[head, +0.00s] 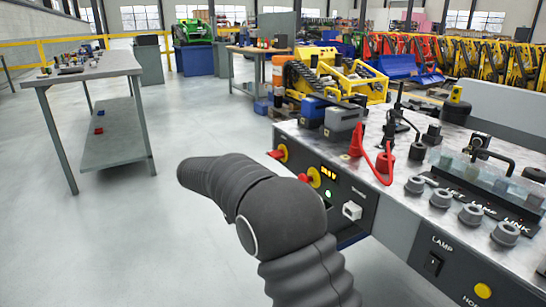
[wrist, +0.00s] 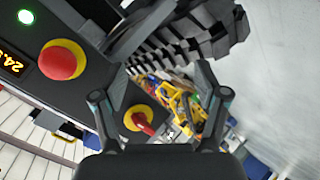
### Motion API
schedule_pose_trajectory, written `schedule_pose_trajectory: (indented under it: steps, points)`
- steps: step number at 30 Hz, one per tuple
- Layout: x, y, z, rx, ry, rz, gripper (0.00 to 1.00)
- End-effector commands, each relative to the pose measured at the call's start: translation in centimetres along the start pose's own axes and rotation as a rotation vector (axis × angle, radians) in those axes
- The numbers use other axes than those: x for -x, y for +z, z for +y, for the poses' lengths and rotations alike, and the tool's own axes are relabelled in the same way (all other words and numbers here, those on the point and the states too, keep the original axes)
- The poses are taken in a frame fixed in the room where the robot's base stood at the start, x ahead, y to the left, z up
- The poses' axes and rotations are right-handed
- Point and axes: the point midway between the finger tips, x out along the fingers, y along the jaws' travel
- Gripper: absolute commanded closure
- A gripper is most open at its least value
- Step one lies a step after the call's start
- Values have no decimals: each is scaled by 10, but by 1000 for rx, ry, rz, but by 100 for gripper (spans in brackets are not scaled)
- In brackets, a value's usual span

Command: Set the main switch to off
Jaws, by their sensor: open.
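The main switch (head: 277,153) is a red handle on a yellow round plate, at the far end of the bench's dark front panel in the head view. In the wrist view the main switch (wrist: 140,121) lies low, left of centre, its handle slanting to the lower right. My gripper (wrist: 161,72) is open and empty, its two fingers spread wide. The switch appears between the fingers, nearer the left one; nothing touches it as far as I can tell. In the head view my dark arm is in front of the panel and my gripper cannot be made out.
A red mushroom button (wrist: 62,60) on a yellow plate is beside the switch; it also shows in the head view (head: 308,178). A lit display (head: 328,173) and green light (head: 327,193) are close by.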

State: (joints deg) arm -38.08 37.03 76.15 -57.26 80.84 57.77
Motion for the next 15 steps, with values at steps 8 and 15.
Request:
schedule_pose_trajectory:
  steps: [8,15]
  points:
    - [51,-73,-23,-612,229,355,27]
    - [80,-88,-26,-888,270,529,27]
